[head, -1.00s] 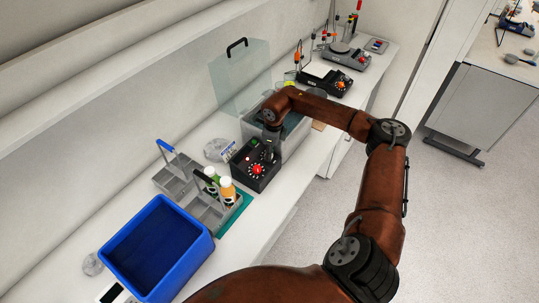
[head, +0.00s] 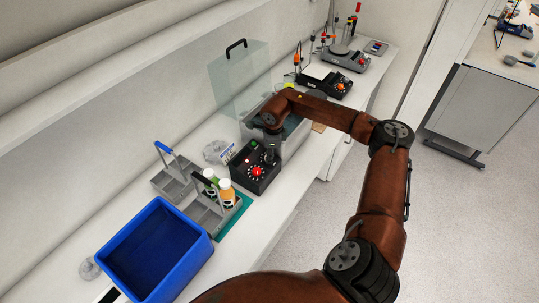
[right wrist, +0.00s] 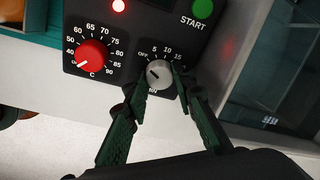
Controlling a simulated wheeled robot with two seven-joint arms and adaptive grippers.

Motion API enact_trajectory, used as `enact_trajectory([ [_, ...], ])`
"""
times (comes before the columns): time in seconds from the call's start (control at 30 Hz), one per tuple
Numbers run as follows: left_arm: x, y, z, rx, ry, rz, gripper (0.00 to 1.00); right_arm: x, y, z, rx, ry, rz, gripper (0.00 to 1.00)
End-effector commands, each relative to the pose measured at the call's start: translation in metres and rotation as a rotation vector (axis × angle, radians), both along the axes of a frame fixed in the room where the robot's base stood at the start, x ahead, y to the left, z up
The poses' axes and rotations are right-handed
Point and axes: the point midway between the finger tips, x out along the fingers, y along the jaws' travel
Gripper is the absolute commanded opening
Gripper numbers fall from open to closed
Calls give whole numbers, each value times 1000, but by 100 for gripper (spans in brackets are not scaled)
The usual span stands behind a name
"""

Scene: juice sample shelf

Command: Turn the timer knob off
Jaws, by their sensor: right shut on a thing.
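The black control box (head: 253,176) stands on the bench. In the right wrist view, its grey timer knob (right wrist: 158,74) sits on the panel below a dial marked OFF, 5, 10 and 15. A short dark mark shows on the knob's left part; I cannot tell exactly which marking it points to. My right gripper (right wrist: 158,82) is shut on the knob, one finger on each side. In the head view, my right gripper (head: 269,155) reaches down over the box's far end and hides the knob. My left gripper is out of view.
A red temperature knob (right wrist: 91,54) and a green START button (right wrist: 203,8) are close to the fingers. A water bath (head: 295,139) with a raised clear lid stands just behind. Bottle carriers (head: 207,213) and a blue bin (head: 203,255) stand nearer.

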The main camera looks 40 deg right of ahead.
Motion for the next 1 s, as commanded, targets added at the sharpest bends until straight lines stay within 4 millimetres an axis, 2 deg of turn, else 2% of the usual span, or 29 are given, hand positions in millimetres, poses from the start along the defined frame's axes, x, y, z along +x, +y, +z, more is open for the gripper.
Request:
enact_trajectory([
  [0.3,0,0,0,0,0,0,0,0,0,0,0,-1,-1,42],
  [0.63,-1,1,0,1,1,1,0,0,0,5,0,-1,-1,42],
  [0.77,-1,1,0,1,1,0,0,-2,1,23,0,-4,-1,42],
  [1.0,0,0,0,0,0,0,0,-10,2,73,-2,-4,-1,42],
])
